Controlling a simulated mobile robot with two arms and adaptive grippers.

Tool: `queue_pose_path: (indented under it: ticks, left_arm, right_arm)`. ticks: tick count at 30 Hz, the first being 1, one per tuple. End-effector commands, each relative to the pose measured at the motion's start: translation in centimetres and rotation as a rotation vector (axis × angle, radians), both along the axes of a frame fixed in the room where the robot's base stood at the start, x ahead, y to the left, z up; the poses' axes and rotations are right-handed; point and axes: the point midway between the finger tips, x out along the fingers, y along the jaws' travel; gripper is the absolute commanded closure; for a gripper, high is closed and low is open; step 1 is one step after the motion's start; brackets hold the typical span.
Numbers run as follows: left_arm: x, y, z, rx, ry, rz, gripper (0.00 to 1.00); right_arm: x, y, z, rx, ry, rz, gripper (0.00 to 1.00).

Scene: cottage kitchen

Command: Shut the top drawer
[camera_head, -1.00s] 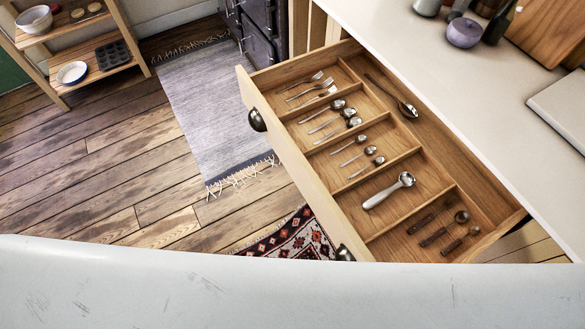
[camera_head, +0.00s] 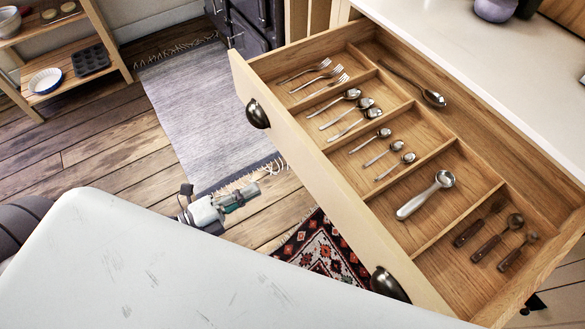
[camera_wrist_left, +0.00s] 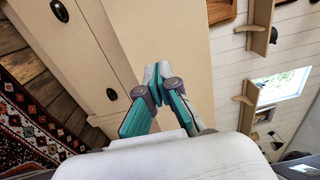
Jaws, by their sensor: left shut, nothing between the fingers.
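The top drawer (camera_head: 345,190) is pulled far out below the white counter in the head view. Its pale front has two dark cup handles, one at the far end (camera_head: 257,114) and one at the near end (camera_head: 390,284). Wooden dividers inside separate forks, spoons, a metal scoop and dark-handled utensils. My left gripper (camera_head: 250,192) is out in front of the drawer front, apart from it and lower, above the floor. It is shut and empty. The left wrist view shows its teal and grey fingers (camera_wrist_left: 156,72) before pale cabinet fronts. My right gripper is not seen.
The white counter (camera_head: 450,60) lies behind the drawer. A grey rug (camera_head: 200,110) and a patterned red rug (camera_head: 322,252) cover part of the wooden floor. A wooden shelf (camera_head: 70,75) stands at the far left. The floor before the drawer is otherwise clear.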

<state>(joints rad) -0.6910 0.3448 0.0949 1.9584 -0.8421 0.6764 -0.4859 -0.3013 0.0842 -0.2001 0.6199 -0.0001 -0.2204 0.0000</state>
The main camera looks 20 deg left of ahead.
Motion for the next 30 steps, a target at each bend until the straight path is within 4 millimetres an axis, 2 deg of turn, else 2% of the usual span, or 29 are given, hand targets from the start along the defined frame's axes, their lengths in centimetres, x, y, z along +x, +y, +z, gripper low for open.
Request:
queue_pose_path:
  ticks: [9, 15, 21, 30]
  left_arm:
    - [5.5, -4.2, 0.2, -0.003, -0.003, 0.001, 1.0]
    - [7.7, -5.9, 0.1, -0.003, 0.0, 0.003, 1.0]
    - [8.5, -6.5, 0.0, -0.003, 0.001, 0.003, 1.0]
    - [8.5, -6.5, 0.0, -0.002, 0.002, 0.003, 1.0]
  right_arm:
    - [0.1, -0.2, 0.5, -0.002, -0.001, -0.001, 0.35]
    - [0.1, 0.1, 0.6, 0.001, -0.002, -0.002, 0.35]
    - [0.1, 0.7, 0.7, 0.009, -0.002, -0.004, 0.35]
    - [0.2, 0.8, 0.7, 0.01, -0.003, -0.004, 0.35]
